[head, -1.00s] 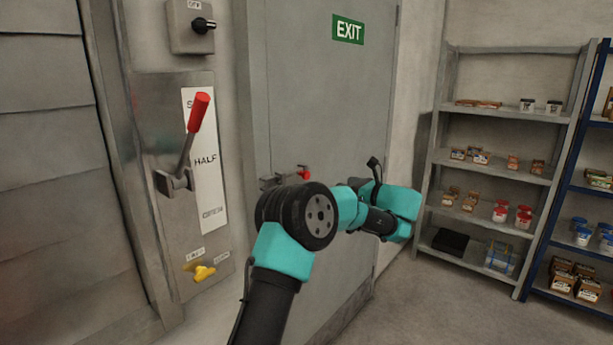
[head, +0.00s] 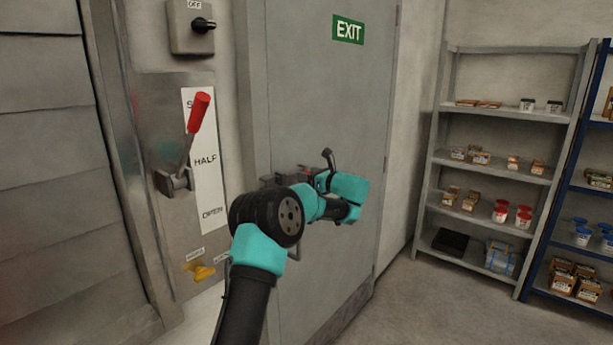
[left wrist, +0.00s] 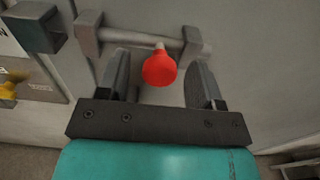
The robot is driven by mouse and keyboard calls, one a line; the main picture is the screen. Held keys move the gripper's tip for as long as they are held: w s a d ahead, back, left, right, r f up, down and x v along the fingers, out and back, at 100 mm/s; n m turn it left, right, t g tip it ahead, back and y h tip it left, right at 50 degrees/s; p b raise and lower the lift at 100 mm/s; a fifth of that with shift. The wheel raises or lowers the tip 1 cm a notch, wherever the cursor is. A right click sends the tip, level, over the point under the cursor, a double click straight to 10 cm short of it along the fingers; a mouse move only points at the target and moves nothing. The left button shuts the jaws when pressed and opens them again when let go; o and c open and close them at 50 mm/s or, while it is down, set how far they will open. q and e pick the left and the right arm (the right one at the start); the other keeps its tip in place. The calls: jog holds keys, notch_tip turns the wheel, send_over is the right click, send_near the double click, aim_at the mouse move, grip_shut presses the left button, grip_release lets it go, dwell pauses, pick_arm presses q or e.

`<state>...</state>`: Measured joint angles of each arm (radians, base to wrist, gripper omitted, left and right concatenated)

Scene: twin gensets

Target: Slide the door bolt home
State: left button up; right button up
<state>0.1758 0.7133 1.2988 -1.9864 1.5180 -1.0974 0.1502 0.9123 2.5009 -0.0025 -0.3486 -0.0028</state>
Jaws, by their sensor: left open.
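The door bolt (left wrist: 138,38) is a grey rod in brackets on the grey door (head: 330,110), with a red knob (left wrist: 160,68). In the left wrist view the knob sits between the two open fingers of my left gripper (left wrist: 163,88), and I see a gap on each side of it. A grey block (left wrist: 35,27) stands left of the bolt's brackets, apart from them. In the head view the bolt (head: 268,181) is mostly hidden behind my left arm, and the fingertips are hidden too. My right gripper is in neither view.
Left of the door is a metal panel with a red-handled lever (head: 198,112) and a yellow valve handle (head: 203,273). A switch box (head: 190,27) is above it. Shelves (head: 490,145) with small goods stand at the right. The floor before them is clear.

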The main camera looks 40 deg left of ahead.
pick_arm(q)
jog(key=shift+a, duration=0.7)
jog(key=shift+c, duration=0.4)
grip_shut()
